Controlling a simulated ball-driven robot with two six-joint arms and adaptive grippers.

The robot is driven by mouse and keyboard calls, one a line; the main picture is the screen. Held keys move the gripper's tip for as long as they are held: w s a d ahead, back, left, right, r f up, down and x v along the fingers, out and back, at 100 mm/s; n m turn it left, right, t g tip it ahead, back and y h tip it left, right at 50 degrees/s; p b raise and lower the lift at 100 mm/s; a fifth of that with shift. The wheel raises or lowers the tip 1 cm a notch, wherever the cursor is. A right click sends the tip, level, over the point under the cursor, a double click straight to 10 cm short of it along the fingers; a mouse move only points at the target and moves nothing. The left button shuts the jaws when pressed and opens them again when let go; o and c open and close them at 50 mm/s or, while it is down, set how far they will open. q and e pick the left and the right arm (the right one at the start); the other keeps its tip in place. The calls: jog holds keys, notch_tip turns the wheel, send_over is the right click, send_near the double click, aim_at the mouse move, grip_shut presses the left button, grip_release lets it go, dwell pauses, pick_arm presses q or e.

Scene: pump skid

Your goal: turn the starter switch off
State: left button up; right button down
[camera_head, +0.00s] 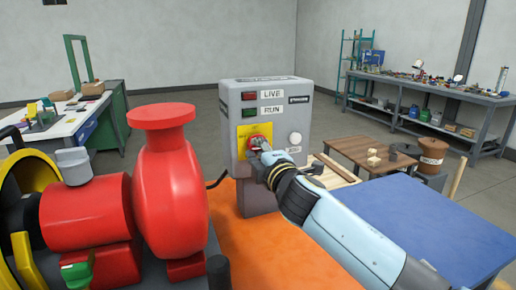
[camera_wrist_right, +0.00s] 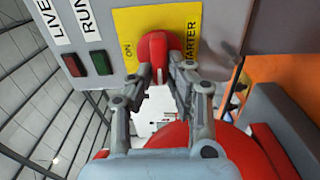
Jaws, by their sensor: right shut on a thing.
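The starter switch is a red rotary knob (camera_wrist_right: 157,50) on a yellow plate (camera_wrist_right: 128,25) marked ON and STARTER. It sits on the front of a grey control box (camera_head: 233,130), which stands on a grey post. My right gripper (camera_wrist_right: 158,78) is shut on the red knob, with one finger on each side of it. In the head view the right gripper (camera_head: 262,150) reaches the knob from the lower right and hides part of it. The knob's exact angle is hard to tell. My left gripper is not in view.
A big red pump (camera_head: 165,190) stands left of the box. The box carries LIVE and RUN lamps and a white round button (camera_head: 295,138). A blue table (camera_head: 430,222) and a wooden pallet table (camera_head: 365,152) are at the right. Workbenches stand further back.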

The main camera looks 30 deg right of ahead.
jog(key=shift+f+n, duration=0.1)
jog(key=shift+n, duration=0.2)
jog(key=c, duration=1.3)
grip_release()
jog(key=v, duration=1.2)
jog(key=shift+s, duration=0.1)
